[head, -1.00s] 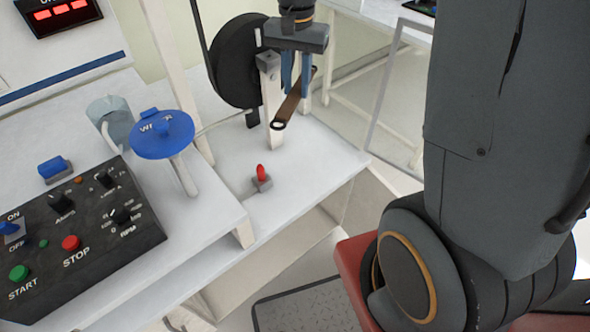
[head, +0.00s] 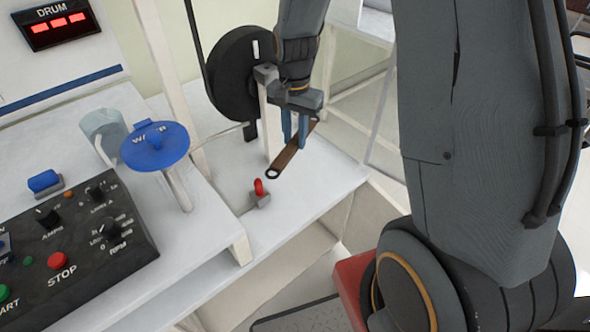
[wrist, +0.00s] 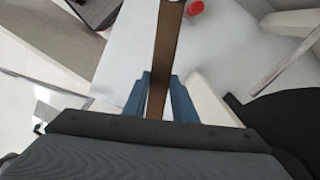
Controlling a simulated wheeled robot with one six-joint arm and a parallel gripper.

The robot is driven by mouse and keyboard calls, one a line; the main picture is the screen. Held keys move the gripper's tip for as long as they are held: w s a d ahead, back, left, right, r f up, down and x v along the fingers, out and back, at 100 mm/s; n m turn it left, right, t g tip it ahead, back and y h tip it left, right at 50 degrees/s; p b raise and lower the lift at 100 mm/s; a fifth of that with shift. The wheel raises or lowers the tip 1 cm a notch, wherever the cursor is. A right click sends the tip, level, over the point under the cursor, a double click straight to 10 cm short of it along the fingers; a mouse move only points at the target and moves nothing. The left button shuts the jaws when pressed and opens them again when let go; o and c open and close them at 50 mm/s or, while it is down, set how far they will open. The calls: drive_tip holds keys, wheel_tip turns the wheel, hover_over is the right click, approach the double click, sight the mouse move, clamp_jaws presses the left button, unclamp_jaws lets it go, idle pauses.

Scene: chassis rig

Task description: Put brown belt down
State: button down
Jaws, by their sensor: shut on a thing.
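The brown belt (head: 287,157) is a flat strip with a ringed hole at its near end. My gripper (head: 294,142) is shut on it, with the blue fingers on either side of the strip. The belt is tilted, its ringed end toward the lower left, over the white table (head: 318,180). I cannot tell whether it touches the table. In the wrist view the belt (wrist: 167,50) runs up from between the blue fingers (wrist: 158,98) and leaves the top of the picture.
A red-tipped switch (head: 259,187) stands on the table just below the belt's ringed end. A black wheel (head: 238,80) and a white post are behind my gripper. A blue disc (head: 155,145) and a black control panel (head: 75,235) are to the left. The table's front right is clear.

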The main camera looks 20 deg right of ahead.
sight(295, 178)
wheel_tip(295, 178, down, 13)
drive_tip(key=shift+f, duration=0.15)
idle(0.4)
drive_tip(key=shift+f, duration=0.15)
drive_tip(key=c, duration=1.5)
unclamp_jaws()
drive_tip(key=shift+o, duration=0.2)
